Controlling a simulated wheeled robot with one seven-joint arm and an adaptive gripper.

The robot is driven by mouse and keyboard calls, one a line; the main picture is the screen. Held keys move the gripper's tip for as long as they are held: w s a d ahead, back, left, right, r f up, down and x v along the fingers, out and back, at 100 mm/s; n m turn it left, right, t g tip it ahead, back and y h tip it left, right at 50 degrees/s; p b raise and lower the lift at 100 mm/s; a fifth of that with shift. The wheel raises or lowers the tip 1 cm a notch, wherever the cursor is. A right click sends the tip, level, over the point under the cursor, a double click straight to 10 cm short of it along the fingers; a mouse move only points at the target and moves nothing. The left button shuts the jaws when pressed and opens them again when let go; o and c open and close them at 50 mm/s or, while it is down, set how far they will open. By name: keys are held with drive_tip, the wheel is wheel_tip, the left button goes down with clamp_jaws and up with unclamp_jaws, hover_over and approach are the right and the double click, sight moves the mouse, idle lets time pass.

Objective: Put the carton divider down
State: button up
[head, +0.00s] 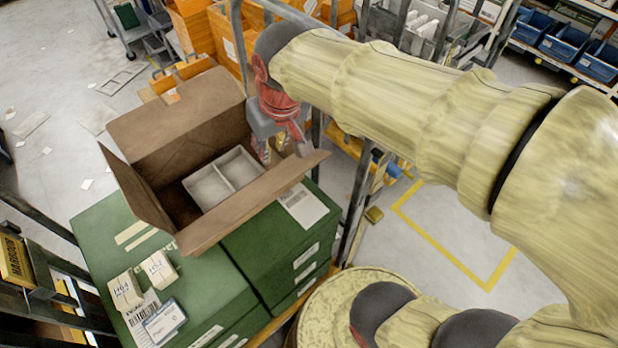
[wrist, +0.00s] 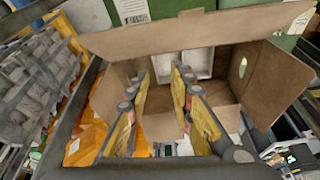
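The carton divider (head: 224,179) is a pale grey-white piece with two compartments. It lies inside an open brown cardboard box (head: 178,143), and its far part shows at the top of the wrist view (wrist: 201,62). My gripper (head: 274,152) is at the box's right side, by the divider's right end. In the wrist view my gripper (wrist: 161,76) has its two yellow-padded fingers spread with a gap between them and nothing visibly clamped. The near flap hides part of the fingertips, so I cannot tell whether they touch the divider.
The box stands with raised flaps on green cartons (head: 270,240). Grey rack posts (head: 355,208) stand close on the right. Orange bins (head: 190,25) are behind.

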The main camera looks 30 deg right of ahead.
drive_tip(key=s+d+t, duration=0.1)
drive_tip(key=s+d, duration=0.1)
drive_tip(key=s, duration=0.9)
drive_tip(key=shift+d+f+m+t, duration=0.2)
drive_tip(key=shift+f+m+t, duration=0.15)
drive_tip(key=shift+m+t, duration=0.05)
drive_tip(key=shift+w, duration=0.1)
